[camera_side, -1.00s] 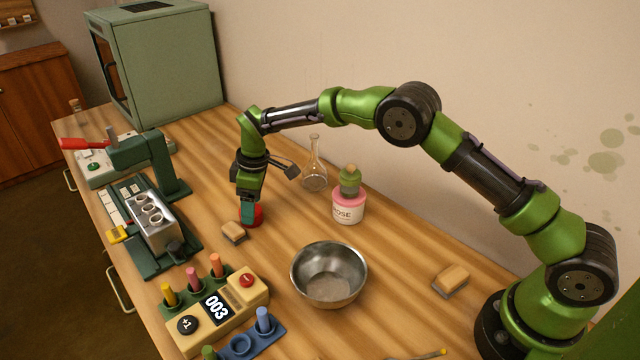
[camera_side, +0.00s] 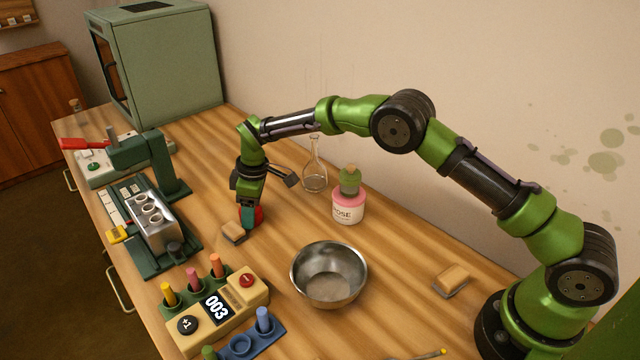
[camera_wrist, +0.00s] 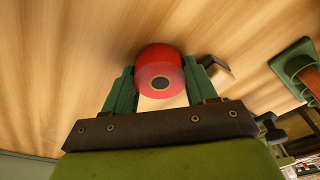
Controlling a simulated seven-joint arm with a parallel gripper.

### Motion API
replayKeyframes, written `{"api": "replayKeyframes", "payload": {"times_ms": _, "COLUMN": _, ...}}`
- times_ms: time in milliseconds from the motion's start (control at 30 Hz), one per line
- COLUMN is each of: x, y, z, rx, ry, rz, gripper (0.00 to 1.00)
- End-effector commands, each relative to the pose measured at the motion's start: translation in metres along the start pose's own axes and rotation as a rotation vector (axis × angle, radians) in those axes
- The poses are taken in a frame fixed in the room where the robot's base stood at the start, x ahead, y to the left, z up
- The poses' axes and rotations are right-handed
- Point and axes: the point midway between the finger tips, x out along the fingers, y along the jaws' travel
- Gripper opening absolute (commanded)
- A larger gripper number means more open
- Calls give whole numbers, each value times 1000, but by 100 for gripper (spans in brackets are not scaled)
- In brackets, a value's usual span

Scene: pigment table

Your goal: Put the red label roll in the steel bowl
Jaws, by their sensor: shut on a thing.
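The red label roll (camera_wrist: 160,73) is between the two green fingers of my gripper (camera_wrist: 160,88) in the wrist view, with its dark core hole facing the camera. In the side view my gripper (camera_side: 250,216) points down at the table, shut on the roll (camera_side: 259,215), which is partly hidden behind a finger. The roll is at or very near the tabletop; I cannot tell if it touches. The steel bowl (camera_side: 300,272) stands empty on the table, nearer the camera and to the right of my gripper.
A pink ROSE jar (camera_side: 348,208) and a glass flask (camera_side: 314,178) stand to the right. A counter box (camera_side: 248,290) stands left of the bowl. Bare table lies between gripper and bowl.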

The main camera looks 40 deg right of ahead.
Motion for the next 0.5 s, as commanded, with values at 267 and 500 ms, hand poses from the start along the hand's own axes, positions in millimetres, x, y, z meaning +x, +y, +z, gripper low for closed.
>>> {"api": "replayKeyframes", "payload": {"times_ms": 267, "x": -49, "y": 1, "z": -8, "rx": -1, "ry": 6, "rz": 3, "gripper": 21}}
{"api": "replayKeyframes", "payload": {"times_ms": 500, "x": -89, "y": 1, "z": -14, "rx": 0, "ry": 4, "rz": 3, "gripper": 21}}
